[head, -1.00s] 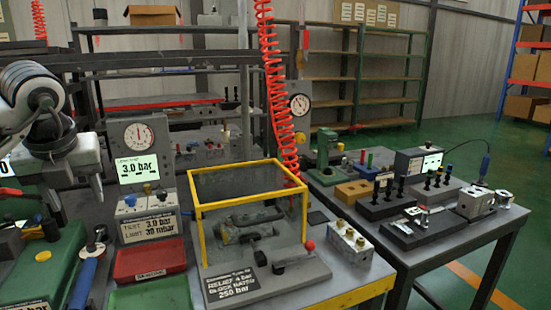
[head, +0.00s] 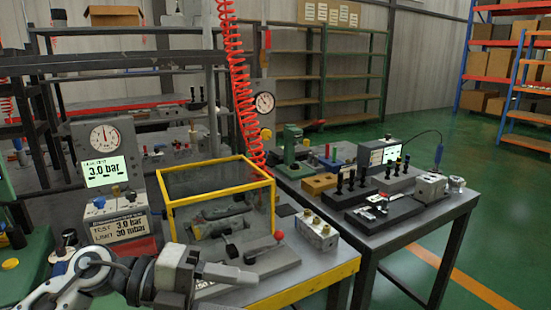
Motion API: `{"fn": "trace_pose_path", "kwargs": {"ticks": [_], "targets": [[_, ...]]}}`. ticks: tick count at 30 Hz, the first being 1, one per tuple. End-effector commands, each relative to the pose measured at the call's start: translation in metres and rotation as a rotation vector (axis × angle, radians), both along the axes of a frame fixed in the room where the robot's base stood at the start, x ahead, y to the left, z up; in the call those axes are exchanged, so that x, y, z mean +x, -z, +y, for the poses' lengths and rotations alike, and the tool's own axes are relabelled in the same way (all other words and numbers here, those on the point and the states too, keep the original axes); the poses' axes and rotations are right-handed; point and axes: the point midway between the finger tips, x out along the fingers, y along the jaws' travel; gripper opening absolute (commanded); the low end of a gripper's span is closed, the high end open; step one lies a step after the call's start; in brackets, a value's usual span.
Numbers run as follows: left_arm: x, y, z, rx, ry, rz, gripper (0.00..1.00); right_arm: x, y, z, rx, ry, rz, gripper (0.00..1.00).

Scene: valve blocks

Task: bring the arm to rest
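My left arm comes in low at the left of the head view, and its gripper (head: 250,281) points right in front of the near bench. I see it edge-on, so the gap between its fingers does not show. No held object shows at its tip. The gripper overlaps the front of the yellow-framed test fixture (head: 218,166) in the picture; I cannot tell whether they touch. It hides most of the fixture's front label. My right gripper is out of view.
A metal block with brass fittings (head: 318,232) sits right of the fixture. A gauge panel (head: 104,150) reading 3.0 bar stands behind left. A second bench (head: 383,238) holds black pin trays and metal blocks. A red coiled hose (head: 236,80) hangs behind the fixture. Green floor at right is clear.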

Motion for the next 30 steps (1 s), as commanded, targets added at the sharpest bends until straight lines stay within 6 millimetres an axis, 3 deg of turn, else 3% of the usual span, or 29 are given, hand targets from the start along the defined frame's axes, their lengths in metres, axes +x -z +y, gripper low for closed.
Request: {"fn": "trace_pose_path", "kwargs": {"ticks": [2, 5, 8, 10, 13, 15, 19, 24, 30], "targets": [[-0.008, -0.010, -0.019, -0.296, -0.087, 0.118, 0.52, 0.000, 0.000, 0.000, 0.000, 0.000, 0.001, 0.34], [0.001, -0.014, -0.013, -0.610, -0.297, 0.298, 0.52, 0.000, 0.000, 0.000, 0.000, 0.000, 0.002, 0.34], [0.016, 0.013, 0.012, -0.831, -0.585, 0.524, 0.52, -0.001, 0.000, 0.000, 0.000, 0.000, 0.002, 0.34], [0.019, 0.053, 0.035, -0.921, -0.813, 0.711, 0.52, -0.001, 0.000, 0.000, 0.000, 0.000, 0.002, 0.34], [0.004, 0.122, 0.061, -0.953, -1.117, 0.980, 0.52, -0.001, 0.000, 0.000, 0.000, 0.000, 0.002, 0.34], [-0.017, 0.164, 0.072, -0.929, -1.276, 1.142, 0.52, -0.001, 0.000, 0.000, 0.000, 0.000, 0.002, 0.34], [-0.061, 0.221, 0.079, -0.850, -1.471, 1.383, 0.52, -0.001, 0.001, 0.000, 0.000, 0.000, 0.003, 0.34], [-0.096, 0.252, 0.078, -0.775, -1.576, 1.544, 0.52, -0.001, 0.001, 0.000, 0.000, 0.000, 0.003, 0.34], [-0.102, 0.257, 0.078, -0.760, -1.590, 1.570, 0.52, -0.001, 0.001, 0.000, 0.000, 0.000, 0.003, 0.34]]}}
